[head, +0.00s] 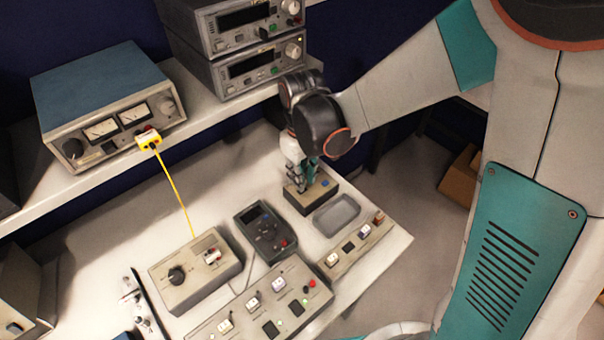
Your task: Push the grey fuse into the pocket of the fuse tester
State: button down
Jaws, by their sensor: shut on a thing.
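My gripper (300,184) points down over a small dark box with a beige top and a blue patch (322,194), which looks like the fuse tester. The gripper is at the left part of this box's top, low over it or touching it; I cannot tell which. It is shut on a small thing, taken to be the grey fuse. The fuse itself is hidden by the fingers or too small to make out. The pocket is also hidden behind the gripper.
A grey tray (337,214) lies just right of the tester. A strip with several small blocks (356,246), a dark handheld meter (265,232), a beige knob box (196,272) and a switch panel (262,306) stand nearer. Instruments (106,105) fill the shelf behind.

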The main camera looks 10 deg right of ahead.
jog(key=shift+f+b, duration=1.45)
jog(key=shift+f, duration=0.15)
dwell(0.3)
jog(key=c, duration=1.4)
grip_release()
jog(key=shift+r, duration=0.1)
jog(key=shift+s+r, duration=0.1)
jog(key=shift+r, duration=3.6)
jog(key=shift+s+d+r, duration=0.1)
jog(key=shift+d+r, duration=0.1)
jog(key=shift+d, duration=0.05)
jog(key=s+d+r+m+t, duration=0.6)
jog(key=s+d+r+t, duration=0.1)
jog(key=s+d, duration=0.5)
jog(key=shift+s+d+r+m, duration=0.3)
jog(key=shift+d+r+m, duration=0.1)
jog(key=shift+d+r, duration=0.45)
